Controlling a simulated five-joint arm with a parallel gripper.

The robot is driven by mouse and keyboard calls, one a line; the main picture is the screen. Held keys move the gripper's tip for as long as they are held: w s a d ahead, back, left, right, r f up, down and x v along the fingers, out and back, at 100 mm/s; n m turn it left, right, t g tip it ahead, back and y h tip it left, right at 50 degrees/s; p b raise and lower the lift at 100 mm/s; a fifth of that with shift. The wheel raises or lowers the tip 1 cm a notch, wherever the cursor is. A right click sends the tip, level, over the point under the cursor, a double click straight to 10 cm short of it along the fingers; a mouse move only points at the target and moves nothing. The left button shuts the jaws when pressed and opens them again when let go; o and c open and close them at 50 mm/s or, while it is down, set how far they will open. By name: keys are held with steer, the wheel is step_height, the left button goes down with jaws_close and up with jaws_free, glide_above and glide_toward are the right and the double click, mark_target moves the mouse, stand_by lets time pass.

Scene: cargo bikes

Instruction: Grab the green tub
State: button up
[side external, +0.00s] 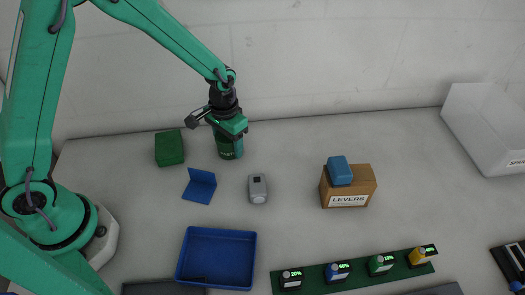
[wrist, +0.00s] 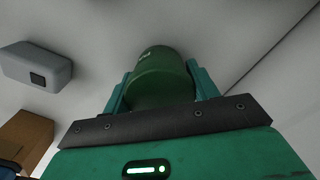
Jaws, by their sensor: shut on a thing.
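The green tub (side external: 230,149) is a dark green cylinder with pale lettering, at the back of the table in the side view. My gripper (side external: 230,136) comes down over it from above, and its jaws are shut on it. In the wrist view the tub (wrist: 161,78) sits between my two teal fingers (wrist: 160,90), one on each side. The tub looks upright. I cannot tell whether its base touches the table.
A green block (side external: 169,148), a blue angled piece (side external: 200,186) and a grey device (side external: 257,188) lie nearby. A blue tray (side external: 217,258) is in front. The wall is close behind.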

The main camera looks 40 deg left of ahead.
steer(key=shift+r, duration=0.2)
steer(key=shift+r, duration=0.55)
steer(key=r, duration=0.3)
steer(key=shift+s+d+r, duration=0.1)
steer(key=shift+s+d, duration=0.15)
steer(key=shift+d, duration=0.15)
steer(key=s+d+r, duration=0.6)
steer(key=s+d, duration=0.1)
steer(key=d, duration=0.1)
steer(key=shift+s+r, duration=0.15)
